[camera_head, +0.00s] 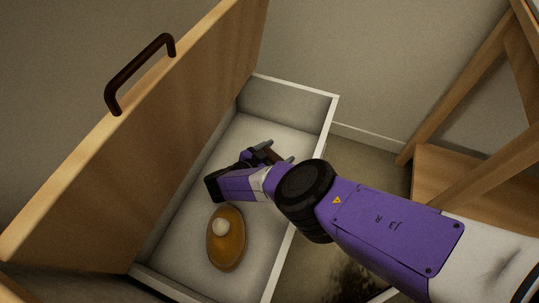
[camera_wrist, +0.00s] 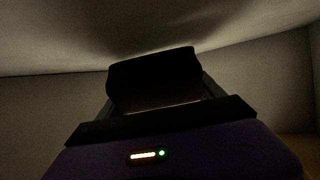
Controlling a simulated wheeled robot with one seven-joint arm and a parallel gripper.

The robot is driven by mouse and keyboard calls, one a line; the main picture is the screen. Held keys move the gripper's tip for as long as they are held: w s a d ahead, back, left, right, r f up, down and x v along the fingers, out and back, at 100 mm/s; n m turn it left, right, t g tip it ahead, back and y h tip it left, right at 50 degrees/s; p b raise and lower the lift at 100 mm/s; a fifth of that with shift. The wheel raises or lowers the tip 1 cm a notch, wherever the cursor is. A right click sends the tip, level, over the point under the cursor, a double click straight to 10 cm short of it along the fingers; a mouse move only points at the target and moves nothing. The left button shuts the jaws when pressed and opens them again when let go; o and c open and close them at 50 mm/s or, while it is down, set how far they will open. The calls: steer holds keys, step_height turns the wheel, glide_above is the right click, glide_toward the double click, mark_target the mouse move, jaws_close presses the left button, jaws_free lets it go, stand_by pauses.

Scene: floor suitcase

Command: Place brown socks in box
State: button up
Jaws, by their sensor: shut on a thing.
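My gripper (camera_head: 274,156) is inside the open white box (camera_head: 325,118), over its floor and near the right wall. It is shut on a dark thing, which fills the middle of the wrist view and is probably the brown socks (camera_wrist: 155,80). In the head view only a small brownish bit shows between the fingers. The wrist view is too dark to tell its colour, or whether it touches the floor of the box.
A brown oval thing (camera_head: 226,250) with a pale round thing (camera_head: 221,227) on it lies in the near part of the box. The wooden lid (camera_head: 190,110) with a dark handle (camera_head: 140,73) stands open at left. Wooden furniture (camera_head: 470,180) stands at right.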

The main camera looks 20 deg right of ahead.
mark_target(269, 153)
steer(key=shift+w+a+f+b, duration=0.3)
steer(key=shift+w+a+b, duration=0.65)
steer(key=shift+b, duration=0.1)
steer(key=shift+w+f+b, duration=0.1)
steer(key=shift+f+b, duration=0.25)
steer(key=shift+b, duration=0.15)
steer(key=o, duration=1.3)
steer(key=shift+o, duration=0.2)
steer(key=p+v, duration=0.3)
steer(key=v, duration=0.4)
steer(key=shift+a+r, duration=0.1)
steer(key=shift+a, duration=0.1)
